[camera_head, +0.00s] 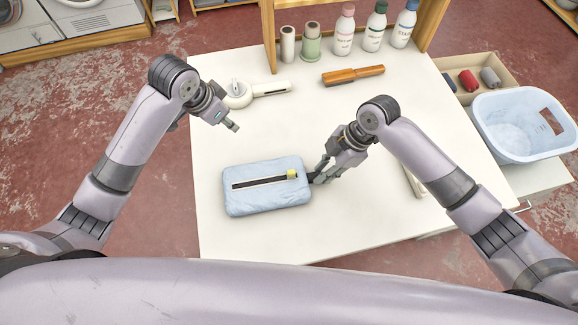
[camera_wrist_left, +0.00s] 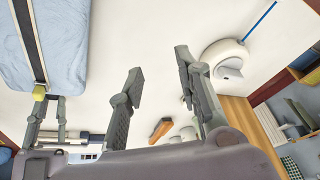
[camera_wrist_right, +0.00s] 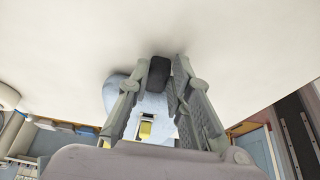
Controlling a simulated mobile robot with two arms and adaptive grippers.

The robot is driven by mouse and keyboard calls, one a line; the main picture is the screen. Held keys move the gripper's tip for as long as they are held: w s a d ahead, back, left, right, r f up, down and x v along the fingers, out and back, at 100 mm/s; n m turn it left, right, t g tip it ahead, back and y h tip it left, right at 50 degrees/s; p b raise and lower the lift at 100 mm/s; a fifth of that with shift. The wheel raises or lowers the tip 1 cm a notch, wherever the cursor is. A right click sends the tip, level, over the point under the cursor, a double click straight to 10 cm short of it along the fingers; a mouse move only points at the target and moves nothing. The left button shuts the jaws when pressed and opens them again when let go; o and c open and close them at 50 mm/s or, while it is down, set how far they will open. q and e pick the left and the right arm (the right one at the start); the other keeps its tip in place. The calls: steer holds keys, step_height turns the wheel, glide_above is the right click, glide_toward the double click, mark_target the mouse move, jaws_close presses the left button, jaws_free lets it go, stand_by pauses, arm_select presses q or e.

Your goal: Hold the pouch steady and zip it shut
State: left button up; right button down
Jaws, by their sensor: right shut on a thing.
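The light blue pouch (camera_head: 265,199) lies flat on the white table. Its dark zip line runs along the top from the left end to a yellow slider (camera_head: 291,174) near the right end. My right gripper (camera_head: 316,177) is at the pouch's right end, shut on a black tab (camera_wrist_right: 159,73) there. The slider also shows in the right wrist view (camera_wrist_right: 145,130), below the tab. My left gripper (camera_head: 233,126) is open and empty above the table, behind the pouch and apart from it. Its spread fingers show in the left wrist view (camera_wrist_left: 158,68), with the pouch (camera_wrist_left: 50,45) at upper left.
A white round device (camera_head: 238,95) with a handle lies behind the left gripper. A wooden-handled brush (camera_head: 352,75) lies farther back, before several bottles (camera_head: 344,32) and rolls. A light blue basket (camera_head: 520,125) stands at the right. Table around the pouch's left and front is clear.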

arm_select(q)
steer(key=s+d+r+m+g+h, duration=0.1)
steer(key=s+d+r+m, duration=0.1)
steer(key=s+d, duration=0.15)
steer(key=s+d+r+m+h, duration=0.1)
steer(key=s+d+r+m, duration=0.15)
steer(key=d, duration=0.25)
steer(key=m+g, duration=0.1)
steer(key=m, duration=0.2)
glide_toward(291, 171)
steer(key=shift+n+h, duration=0.25)
steer(key=shift+h, duration=0.05)
steer(key=x, duration=0.8)
steer(key=shift+f, duration=0.35)
steer(key=shift+a, duration=0.1)
steer(key=shift+c, duration=0.6)
jaws_close()
steer(key=shift+g, duration=0.3)
